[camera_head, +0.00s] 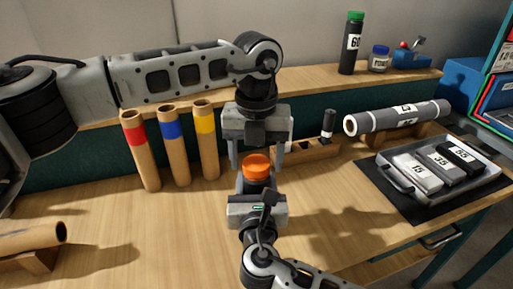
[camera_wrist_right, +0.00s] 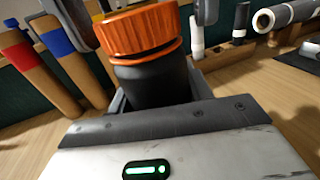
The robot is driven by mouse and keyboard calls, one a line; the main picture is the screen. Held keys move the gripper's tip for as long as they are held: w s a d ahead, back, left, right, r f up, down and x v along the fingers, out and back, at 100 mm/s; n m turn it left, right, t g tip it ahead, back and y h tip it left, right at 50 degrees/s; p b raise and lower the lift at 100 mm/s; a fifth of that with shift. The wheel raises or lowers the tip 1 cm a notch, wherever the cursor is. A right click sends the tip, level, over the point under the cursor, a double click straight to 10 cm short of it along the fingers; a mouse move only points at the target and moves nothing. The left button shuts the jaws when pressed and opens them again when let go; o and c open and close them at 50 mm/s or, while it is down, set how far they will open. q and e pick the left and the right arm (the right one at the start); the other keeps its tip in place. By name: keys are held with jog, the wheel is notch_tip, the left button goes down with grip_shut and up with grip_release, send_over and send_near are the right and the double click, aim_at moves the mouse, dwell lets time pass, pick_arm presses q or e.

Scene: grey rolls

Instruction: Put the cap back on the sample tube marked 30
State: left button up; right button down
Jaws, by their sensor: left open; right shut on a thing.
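A black tube (camera_wrist_right: 150,84) stands upright in my right gripper (camera_head: 257,188), which is shut on it low over the table. An orange ribbed cap (camera_head: 257,164) is on top of the tube; it also shows in the right wrist view (camera_wrist_right: 138,30). I cannot tell whether the cap is fully seated. No number is readable on this tube. My left gripper (camera_head: 258,158) is open above, pointing down, with its fingers on either side of the cap and apart from it. Its fingers show partly at the top of the right wrist view.
Cardboard tubes with red (camera_head: 140,150), blue (camera_head: 175,145) and yellow (camera_head: 206,140) bands stand behind, left. A wooden rack (camera_head: 318,151) and a grey roll (camera_head: 398,118) are behind, right. A tray (camera_head: 472,184) holds numbered blocks. A green-capped bottle (camera_head: 351,45) stands on the shelf.

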pick_arm(q)
jog(key=c, duration=1)
jog(key=m, duration=1.5)
jog(key=o, duration=1.2)
jog(key=shift+c, duration=0.2)
notch_tip(320, 180, up, 12)
